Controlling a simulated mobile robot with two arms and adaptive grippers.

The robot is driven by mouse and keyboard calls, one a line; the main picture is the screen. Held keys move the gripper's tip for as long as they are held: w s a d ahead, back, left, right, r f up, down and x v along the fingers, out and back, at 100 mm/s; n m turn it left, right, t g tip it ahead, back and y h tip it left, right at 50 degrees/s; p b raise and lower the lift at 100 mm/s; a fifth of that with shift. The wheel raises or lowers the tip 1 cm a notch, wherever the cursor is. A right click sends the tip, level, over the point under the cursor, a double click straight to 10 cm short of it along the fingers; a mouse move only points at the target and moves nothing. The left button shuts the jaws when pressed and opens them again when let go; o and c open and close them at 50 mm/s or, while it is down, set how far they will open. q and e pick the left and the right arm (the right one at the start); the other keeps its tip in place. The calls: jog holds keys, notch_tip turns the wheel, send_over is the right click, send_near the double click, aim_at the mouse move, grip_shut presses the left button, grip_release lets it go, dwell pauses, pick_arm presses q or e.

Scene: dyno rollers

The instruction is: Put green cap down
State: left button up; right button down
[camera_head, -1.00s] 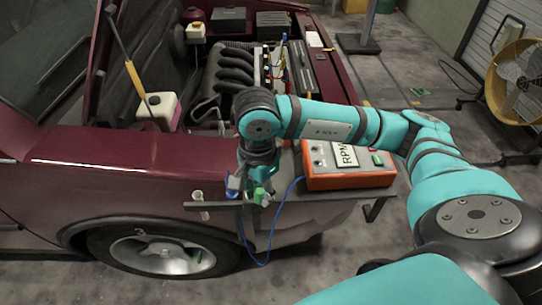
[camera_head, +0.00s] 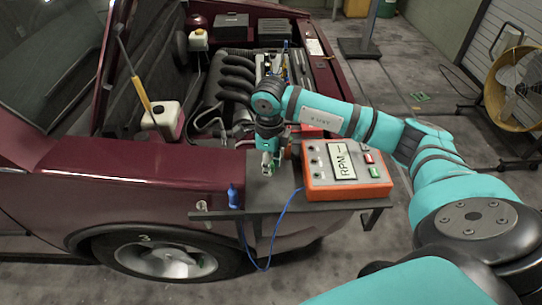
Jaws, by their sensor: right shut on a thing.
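My right gripper (camera_head: 268,168) points down over the back part of the grey shelf (camera_head: 262,195) at the car's front fender. It is shut on the green cap (camera_head: 276,165), of which only a small green part shows between and beside the fingers. I cannot tell whether the cap touches the shelf. My left gripper is not in view.
The orange RPM box (camera_head: 318,186) stands on the shelf just right of the gripper. A blue-topped object (camera_head: 233,196) and a pale tube (camera_head: 202,207) are at the shelf's left end. A blue cable (camera_head: 277,228) hangs in front. The open engine bay lies behind.

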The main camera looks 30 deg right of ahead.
jog(key=w+d, duration=0.2)
jog(key=shift+w+p, duration=0.35)
jog(key=shift+w+d+f, duration=0.3)
jog(key=shift+w, duration=0.05)
notch_tip(320, 180, down, 3)
jog(key=shift+s+r+p, duration=0.1)
jog(key=shift+p, duration=0.85)
jog(key=shift+f, duration=0.4)
jog(key=c, duration=1.1)
grip_release()
